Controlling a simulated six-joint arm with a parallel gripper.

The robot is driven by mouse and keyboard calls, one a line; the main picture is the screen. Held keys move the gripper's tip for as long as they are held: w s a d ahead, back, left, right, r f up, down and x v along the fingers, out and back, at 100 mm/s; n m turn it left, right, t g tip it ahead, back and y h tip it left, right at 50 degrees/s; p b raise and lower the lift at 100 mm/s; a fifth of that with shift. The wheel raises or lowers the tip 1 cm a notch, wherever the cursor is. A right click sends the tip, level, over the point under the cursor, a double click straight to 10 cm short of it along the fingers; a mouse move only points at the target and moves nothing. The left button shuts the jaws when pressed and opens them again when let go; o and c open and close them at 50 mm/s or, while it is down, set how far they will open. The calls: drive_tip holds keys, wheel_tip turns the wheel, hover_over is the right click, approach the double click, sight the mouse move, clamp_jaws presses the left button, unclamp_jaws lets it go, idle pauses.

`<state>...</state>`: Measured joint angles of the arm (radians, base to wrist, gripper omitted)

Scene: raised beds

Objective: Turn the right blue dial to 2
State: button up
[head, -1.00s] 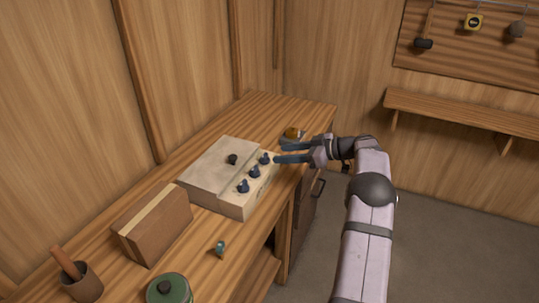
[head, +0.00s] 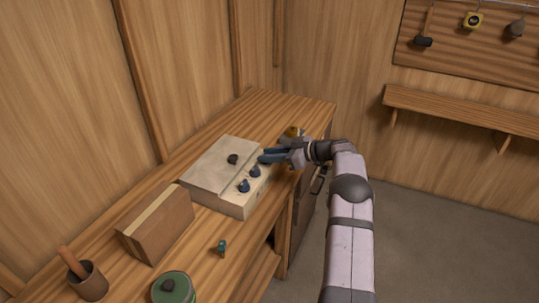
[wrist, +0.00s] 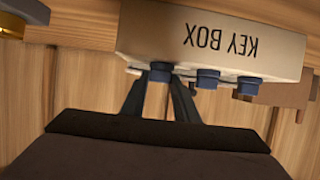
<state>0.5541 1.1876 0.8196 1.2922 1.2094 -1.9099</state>
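A pale box lettered "KEY BOX" (head: 225,150) sits on the workbench. It has a row of three blue dials along its front edge. The near dial (head: 243,186) and the middle dial (head: 255,172) show clearly in the head view. The right blue dial, at the far end, is mostly hidden there by my gripper (head: 262,156). In the upside-down wrist view this right blue dial (wrist: 160,71) is the leftmost one, between my fingertips. The fingers appear closed against its sides. No number marks can be read.
A black knob (head: 232,159) is on top of the box. A brown block (head: 155,225), a cup with a handle (head: 88,281), a green lidded pot (head: 172,289) and a small teal item (head: 221,247) stand nearer. A brass-coloured thing (head: 293,132) is just behind my gripper.

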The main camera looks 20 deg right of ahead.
drive_tip(key=c, duration=0.4)
drive_tip(key=shift+c, duration=0.2)
drive_tip(key=b, duration=0.3)
drive_tip(key=shift+f+m+t+h+b, duration=0.3)
drive_tip(key=shift+m+h+b, duration=0.05)
drive_tip(key=shift+m+h, duration=0.05)
drive_tip(key=b, duration=0.3)
drive_tip(key=shift+s+a+f+m+t, duration=0.1)
drive_tip(key=shift+m+t, duration=0.2)
drive_tip(key=shift+h+b, duration=0.4)
drive_tip(key=shift+b, duration=0.35)
drive_tip(key=m+h+b, duration=0.1)
drive_tip(key=b, duration=0.3)
drive_tip(key=m+t+h+b, duration=0.1)
drive_tip(key=b, duration=0.3)
drive_tip(key=m+t+h+b, duration=0.1)
drive_tip(key=m+b, duration=0.1)
drive_tip(key=b, duration=0.2)
drive_tip(key=shift+s+a+h, duration=0.15)
drive_tip(key=shift+a+h, duration=0.15)
drive_tip(key=shift+h, duration=0.1)
drive_tip(key=h+b, duration=0.1)
drive_tip(key=m+b, duration=0.1)
drive_tip(key=shift+a+r+t+h+b, duration=0.2)
drive_tip(key=shift+t+h+b, duration=0.1)
drive_tip(key=shift+h+b, duration=0.1)
drive_tip(key=shift+r+m+h+b, duration=0.15)
drive_tip(key=shift+m+h+b, duration=0.35)
drive_tip(key=shift+m+h, duration=0.7)
drive_tip(key=shift+m, duration=0.1)
